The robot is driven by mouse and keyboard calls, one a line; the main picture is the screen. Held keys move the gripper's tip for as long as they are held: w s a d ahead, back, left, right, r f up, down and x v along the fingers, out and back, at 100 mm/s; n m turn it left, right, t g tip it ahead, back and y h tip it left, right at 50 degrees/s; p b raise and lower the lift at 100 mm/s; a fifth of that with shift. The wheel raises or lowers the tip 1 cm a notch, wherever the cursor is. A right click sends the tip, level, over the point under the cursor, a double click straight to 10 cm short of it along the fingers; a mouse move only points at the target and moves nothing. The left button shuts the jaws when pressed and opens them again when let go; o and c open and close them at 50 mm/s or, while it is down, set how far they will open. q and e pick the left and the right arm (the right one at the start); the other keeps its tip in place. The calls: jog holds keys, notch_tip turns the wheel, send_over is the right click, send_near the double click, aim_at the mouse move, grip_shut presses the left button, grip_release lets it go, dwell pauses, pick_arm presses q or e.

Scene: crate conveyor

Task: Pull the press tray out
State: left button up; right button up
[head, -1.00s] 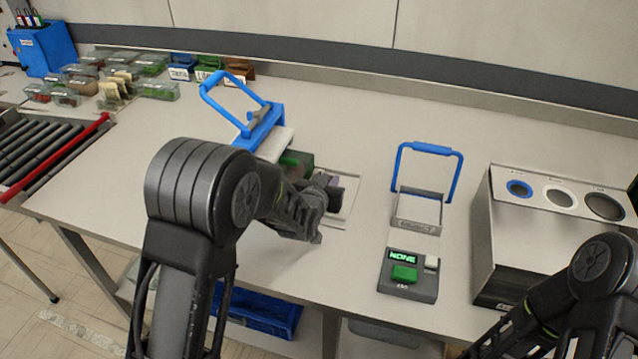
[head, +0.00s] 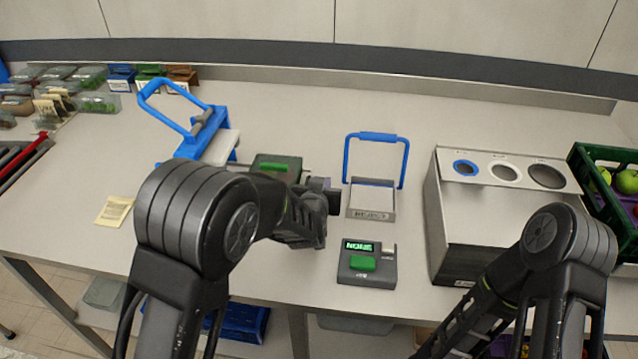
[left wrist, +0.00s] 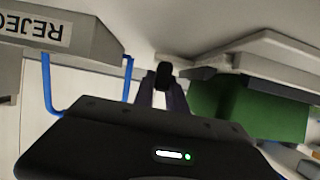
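The blue press (head: 195,140) with its raised lever stands left of centre in the head view, a white plate (head: 217,150) at its side.
The REJECT bin (head: 371,213) with a blue hoop and the scale (head: 367,263) reading NONE stand just right of my left gripper. A grey box with round holes (head: 450,215) and a green crate (head: 625,225) stand further right. A paper note (head: 114,211) lies left.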

pick_arm(q)
jog(key=shift+o, duration=0.9)
jog(key=shift+d, duration=0.35)
jog(key=shift+a, duration=0.1)
jog(key=shift+b+v, duration=0.4)
jog(key=shift+v, duration=3.55)
